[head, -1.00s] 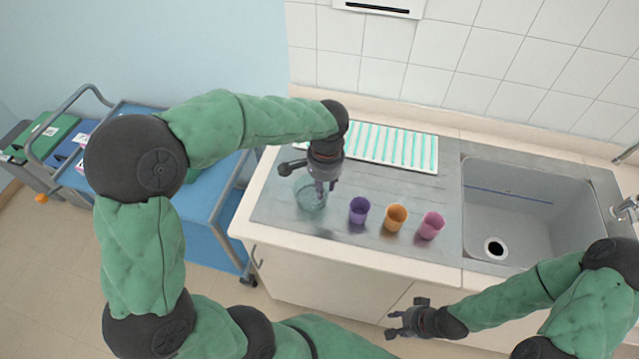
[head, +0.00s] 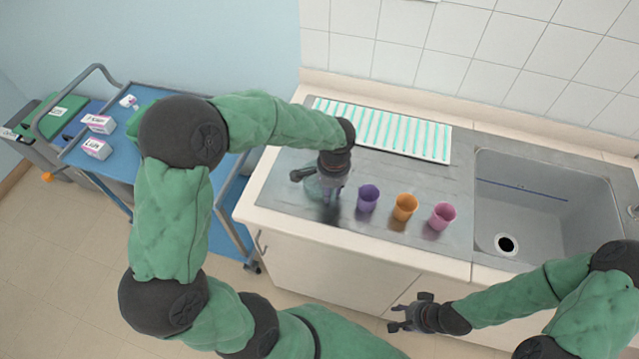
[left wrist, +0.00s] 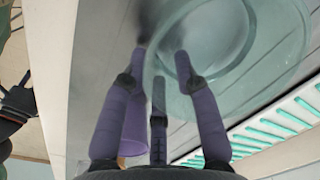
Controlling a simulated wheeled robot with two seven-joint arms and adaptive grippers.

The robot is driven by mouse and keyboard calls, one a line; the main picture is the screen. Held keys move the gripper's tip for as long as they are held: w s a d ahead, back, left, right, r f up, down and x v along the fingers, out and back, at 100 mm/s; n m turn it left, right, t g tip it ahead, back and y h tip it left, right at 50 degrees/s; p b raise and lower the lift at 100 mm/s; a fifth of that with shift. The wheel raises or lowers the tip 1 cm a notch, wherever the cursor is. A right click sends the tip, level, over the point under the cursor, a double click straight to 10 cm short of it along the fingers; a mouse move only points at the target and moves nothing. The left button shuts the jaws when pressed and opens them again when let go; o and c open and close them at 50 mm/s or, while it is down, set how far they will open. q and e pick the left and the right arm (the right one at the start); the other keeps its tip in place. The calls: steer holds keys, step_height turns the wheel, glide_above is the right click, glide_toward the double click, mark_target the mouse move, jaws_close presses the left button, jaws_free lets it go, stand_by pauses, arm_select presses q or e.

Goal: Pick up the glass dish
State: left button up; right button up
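The glass dish (head: 313,187) is clear and greenish, on the steel counter left of the cups. My left gripper (head: 329,198) is low at the dish and hides part of it in the head view. In the left wrist view the dish (left wrist: 245,45) fills the upper right. The left gripper's purple fingers (left wrist: 160,58) are apart, with one over the dish's rim area and one just outside it. I cannot tell whether they touch the glass. My right gripper (head: 397,317) is open and empty, in front of the counter.
A purple cup (head: 367,198), an orange cup (head: 404,207) and a pink cup (head: 441,216) stand right of the dish. A white rack with green strips (head: 385,131) lies behind. A sink (head: 535,215) is at right; a blue trolley (head: 110,150) with boxes stands left.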

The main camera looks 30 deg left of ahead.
arm_select(q)
steer(key=shift+f, duration=0.1)
jaws_close()
stand_by(0.4)
